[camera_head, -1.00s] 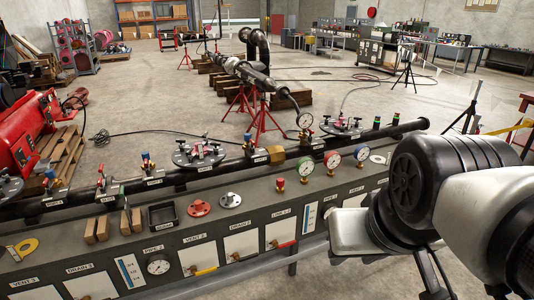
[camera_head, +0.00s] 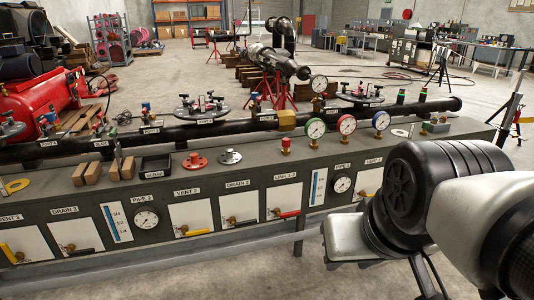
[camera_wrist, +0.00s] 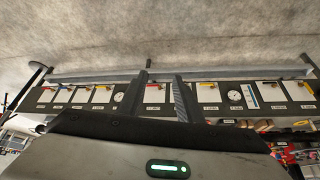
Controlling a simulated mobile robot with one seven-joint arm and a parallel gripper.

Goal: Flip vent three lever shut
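The vent three panel, its label partly cut off, is at the left edge of the head view. Its yellow lever (camera_head: 11,252) slants beside a small brass valve. In the wrist view, which is upside down, a yellow lever at the far right (camera_wrist: 300,82) appears to be the same one. My gripper (camera_wrist: 162,78) is open and empty. Its two dark fingers stand apart in front of the middle of the panel row, well to the left of that lever in the wrist view.
The drain three panel (camera_head: 75,232) and vent two panel (camera_head: 190,214) lie to the right along the bench front. Gauges and loose flanges (camera_head: 195,161) stand on the bench top (camera_head: 260,168). A black pipe (camera_head: 225,127) runs behind. Bare floor lies before the bench.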

